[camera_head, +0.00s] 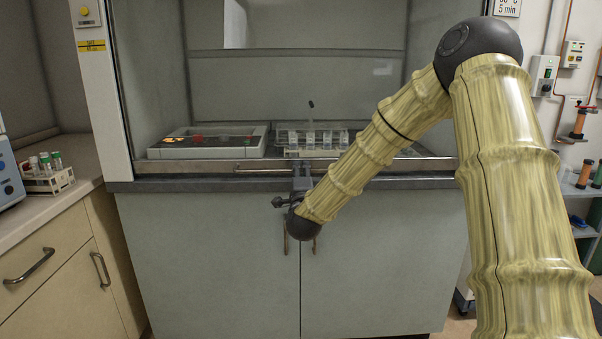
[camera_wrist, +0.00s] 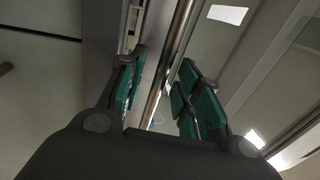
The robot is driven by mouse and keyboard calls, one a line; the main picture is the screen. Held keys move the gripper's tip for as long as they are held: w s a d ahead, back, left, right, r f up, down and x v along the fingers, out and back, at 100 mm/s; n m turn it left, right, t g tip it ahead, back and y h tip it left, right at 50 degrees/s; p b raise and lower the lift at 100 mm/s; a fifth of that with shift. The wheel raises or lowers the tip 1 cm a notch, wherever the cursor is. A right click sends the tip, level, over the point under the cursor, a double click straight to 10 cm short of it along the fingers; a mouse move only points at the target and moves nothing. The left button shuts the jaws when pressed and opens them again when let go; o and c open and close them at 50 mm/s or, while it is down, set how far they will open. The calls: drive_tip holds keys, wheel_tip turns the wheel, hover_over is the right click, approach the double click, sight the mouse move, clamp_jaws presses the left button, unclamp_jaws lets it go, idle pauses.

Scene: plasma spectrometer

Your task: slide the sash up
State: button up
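The sash (camera_head: 200,167) of the fume hood shows in the head view as a clear front with a metal bottom rail, which sits low, close above the dark sill. A thin handle bar (camera_head: 262,171) runs along the rail. My gripper (camera_head: 302,170) is at the middle of the rail, in front of the handle, and partly hides it. In the wrist view the bar (camera_wrist: 170,65) passes between the teal-padded fingers of my gripper (camera_wrist: 162,70). The fingers are apart, with a gap on each side of the bar.
Inside the hood are a grey instrument tray (camera_head: 207,152) and a rack of clear vessels (camera_head: 315,138). A tube rack (camera_head: 48,178) stands on the left counter. Grey cabinet doors (camera_head: 215,260) lie below the sill. My arm covers the right side of the hood.

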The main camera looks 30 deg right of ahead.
drive_tip(key=shift+w+d+r, duration=0.1)
drive_tip(key=shift+w+d, duration=0.25)
drive_tip(key=shift+w, duration=0.2)
drive_tip(key=shift+c, duration=0.4)
clamp_jaws()
